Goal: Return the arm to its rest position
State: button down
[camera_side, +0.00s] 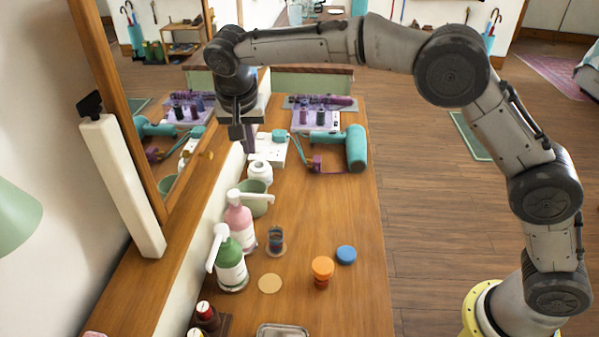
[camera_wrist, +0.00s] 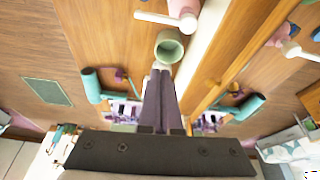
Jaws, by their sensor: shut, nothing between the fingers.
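My gripper (camera_side: 249,141) is above the back part of the wooden dresser top, in front of the mirror. Its fingers point down and are shut with nothing between them. In the wrist view the closed fingers (camera_wrist: 160,80) show in the middle, with the green cup just beyond their tips. My arm reaches across from its base at the lower right of the side view, over the dresser top (camera_side: 335,220).
A teal hairdryer (camera_side: 356,148), green cup (camera_side: 259,198), pink pump bottle (camera_side: 239,222) and green pump bottle (camera_side: 231,265) stand on the dresser. An orange-capped jar (camera_side: 322,270) and blue lid (camera_side: 346,255) are nearer. The mirror (camera_side: 160,130) borders the left. Floor at right is open.

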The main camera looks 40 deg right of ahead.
jog(key=s+d+r+m+t, duration=0.1)
jog(key=s+d+r+t, duration=0.1)
jog(key=s+d+r, duration=1.3)
jog(key=s+d+r+y, duration=0.1)
jog(key=s+d, duration=0.3)
jog(key=s, duration=0.2)
jog(key=s+f+n+y, duration=0.1)
jog(key=s+f+n, duration=0.8)
jog(key=s+f, duration=0.4)
jog(key=shift+s+f+t, duration=0.2)
jog(key=shift+s+t, duration=0.1)
jog(key=shift+s, duration=0.95)
